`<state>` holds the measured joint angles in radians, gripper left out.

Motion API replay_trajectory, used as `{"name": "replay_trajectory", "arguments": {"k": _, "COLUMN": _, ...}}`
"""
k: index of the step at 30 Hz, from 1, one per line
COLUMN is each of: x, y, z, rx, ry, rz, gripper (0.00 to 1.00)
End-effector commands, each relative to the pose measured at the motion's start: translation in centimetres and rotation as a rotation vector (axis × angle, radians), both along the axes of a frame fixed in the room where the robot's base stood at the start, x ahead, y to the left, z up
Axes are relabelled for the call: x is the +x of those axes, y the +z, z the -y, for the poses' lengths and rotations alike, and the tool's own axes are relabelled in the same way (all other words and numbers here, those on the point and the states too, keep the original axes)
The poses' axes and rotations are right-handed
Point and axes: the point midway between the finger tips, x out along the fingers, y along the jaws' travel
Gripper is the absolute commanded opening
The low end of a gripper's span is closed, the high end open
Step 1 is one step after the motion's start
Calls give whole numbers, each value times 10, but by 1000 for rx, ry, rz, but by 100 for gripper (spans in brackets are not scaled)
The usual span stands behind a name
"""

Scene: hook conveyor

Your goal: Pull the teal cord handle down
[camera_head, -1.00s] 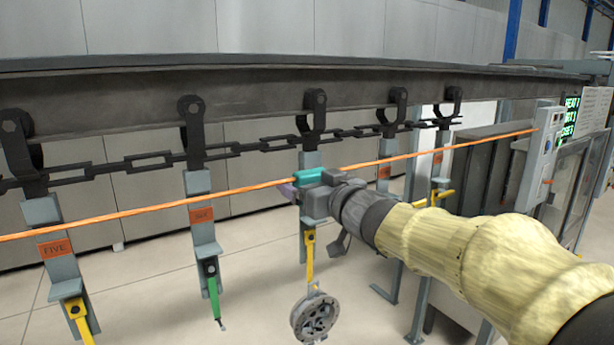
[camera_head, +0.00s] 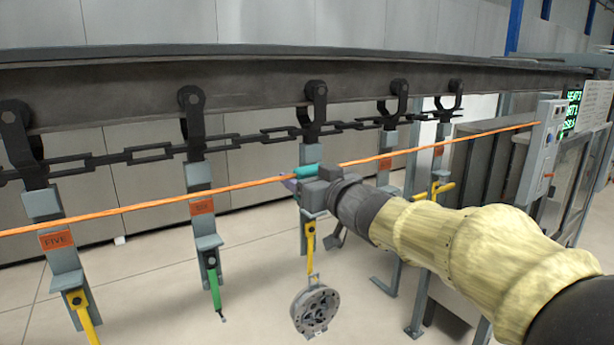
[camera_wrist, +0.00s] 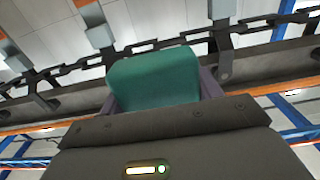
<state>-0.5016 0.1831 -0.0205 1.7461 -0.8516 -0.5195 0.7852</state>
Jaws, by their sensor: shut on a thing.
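The teal handle (camera_head: 306,170) sits on the orange cord (camera_head: 150,203), which runs across the front of the conveyor. My gripper (camera_head: 296,182) is shut on the teal handle, in front of the middle hanger. In the wrist view the teal handle (camera_wrist: 155,80) fills the space between my purple fingers, close to the palm. Part of the handle is hidden behind my gripper.
A chain (camera_head: 152,154) with several hooks hangs under a dark rail (camera_head: 250,95). A metal wheel (camera_head: 315,310) hangs below my gripper. A grey control box (camera_head: 545,135) stands at the right. Yellow and green tags hang from the hangers.

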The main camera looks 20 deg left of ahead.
Motion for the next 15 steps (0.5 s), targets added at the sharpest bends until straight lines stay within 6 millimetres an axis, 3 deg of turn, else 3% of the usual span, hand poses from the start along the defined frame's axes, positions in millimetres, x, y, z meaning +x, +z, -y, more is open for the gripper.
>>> {"name": "replay_trajectory", "arguments": {"k": 1, "x": 1, "y": -13, "z": 1, "rx": -2, "ry": -2, "rz": -2, "gripper": 22}}
{"name": "replay_trajectory", "arguments": {"k": 6, "x": 1, "y": -36, "z": 1, "rx": -2, "ry": -2, "rz": -1, "gripper": 22}}
{"name": "replay_trajectory", "arguments": {"k": 15, "x": 0, "y": -44, "z": 0, "rx": -2, "ry": -1, "rz": -2, "gripper": 22}}
